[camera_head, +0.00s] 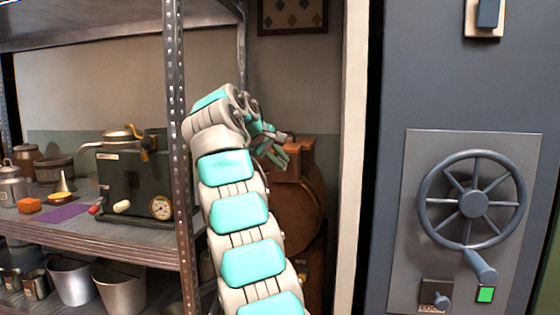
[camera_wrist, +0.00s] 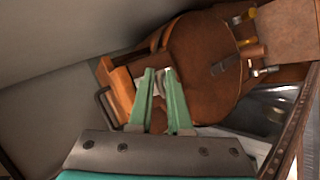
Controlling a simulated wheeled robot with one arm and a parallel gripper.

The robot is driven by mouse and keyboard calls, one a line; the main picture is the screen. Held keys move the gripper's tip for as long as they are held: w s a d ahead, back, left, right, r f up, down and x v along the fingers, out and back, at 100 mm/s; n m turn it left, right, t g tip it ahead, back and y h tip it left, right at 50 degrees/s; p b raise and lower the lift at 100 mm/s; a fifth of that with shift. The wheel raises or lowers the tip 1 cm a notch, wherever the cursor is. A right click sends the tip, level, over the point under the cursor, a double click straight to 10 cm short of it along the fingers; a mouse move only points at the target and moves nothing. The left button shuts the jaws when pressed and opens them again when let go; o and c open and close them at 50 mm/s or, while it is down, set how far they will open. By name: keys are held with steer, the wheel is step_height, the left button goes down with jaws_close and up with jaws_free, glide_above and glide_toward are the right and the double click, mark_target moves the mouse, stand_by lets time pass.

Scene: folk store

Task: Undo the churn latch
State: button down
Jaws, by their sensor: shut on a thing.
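The churn (camera_head: 300,213) looks like a brown rounded drum, partly hidden behind my arm, to the right of the shelf post. The same brown body (camera_wrist: 205,60) fills the upper middle of the wrist view, with an orange-brown block (camera_wrist: 122,90) at its left. My gripper (camera_head: 279,152) is at the top of the churn. In the wrist view my green fingers (camera_wrist: 158,75) are closed in on a small pale piece (camera_wrist: 157,88), which looks like the churn latch. The fingers hide most of it, so its exact position is unclear.
A metal shelf (camera_head: 140,240) at the left holds a green box with a gauge (camera_head: 130,185), and buckets (camera_head: 120,288) stand below. Its post (camera_head: 178,120) is close to my arm. At the right is a grey door with a wheel (camera_head: 473,205).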

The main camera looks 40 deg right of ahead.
steer(key=shift+d+r, duration=0.1)
steer(key=shift+r, duration=0.05)
steer(key=c, duration=0.9)
jaws_free()
steer(key=shift+c, duration=0.2)
